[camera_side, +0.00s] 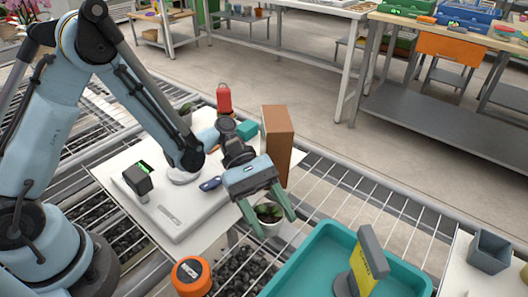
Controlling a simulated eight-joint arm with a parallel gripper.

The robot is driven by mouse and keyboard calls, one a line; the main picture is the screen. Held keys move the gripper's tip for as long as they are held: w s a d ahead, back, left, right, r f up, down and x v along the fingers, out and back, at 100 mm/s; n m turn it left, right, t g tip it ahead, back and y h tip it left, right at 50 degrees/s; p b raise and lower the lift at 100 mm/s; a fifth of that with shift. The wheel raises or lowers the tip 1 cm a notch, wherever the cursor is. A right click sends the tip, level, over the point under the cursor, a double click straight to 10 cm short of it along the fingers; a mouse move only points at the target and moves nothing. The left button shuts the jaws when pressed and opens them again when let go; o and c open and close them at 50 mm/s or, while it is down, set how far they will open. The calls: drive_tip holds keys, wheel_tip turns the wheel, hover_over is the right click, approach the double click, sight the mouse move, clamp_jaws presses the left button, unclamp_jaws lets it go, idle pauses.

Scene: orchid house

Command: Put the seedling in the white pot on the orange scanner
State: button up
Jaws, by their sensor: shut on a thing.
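The white pot (270,229) with a small dark-green seedling (268,211) is between the green fingers of my gripper (277,222). My gripper is shut on this pot, which looks upright. It is held beside the white board, left of the teal tray; its height above the rack is hard to judge. An orange round thing (190,276) with a dark top is at the front, left of and nearer than the pot. It is the only orange device close by; I cannot tell surely that it is the scanner.
A teal tray (300,262) holds a grey and yellow upright device (370,262). A white scale (176,215) with a dark display (138,178) lies left. A tall brown box (277,138) and a red bottle (224,99) stand behind. A grey square pot (490,252) is at right.

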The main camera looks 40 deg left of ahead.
sight(263, 209)
drive_tip(key=shift+f, duration=1.25)
drive_tip(key=shift+f, duration=0.15)
drive_tip(key=o, duration=1.2)
drive_tip(key=shift+c, duration=0.2)
drive_tip(key=shift+w+a+r, duration=0.1)
drive_tip(key=shift+a+r, duration=0.1)
drive_tip(key=shift+r, duration=0.05)
drive_tip(key=v, duration=0.2)
drive_tip(key=shift+w+a+r, duration=0.15)
drive_tip(key=shift+a+r, duration=0.05)
drive_tip(key=shift+a, duration=0.15)
drive_tip(key=shift+d+r, duration=0.15)
drive_tip(key=shift+r, duration=3.3)
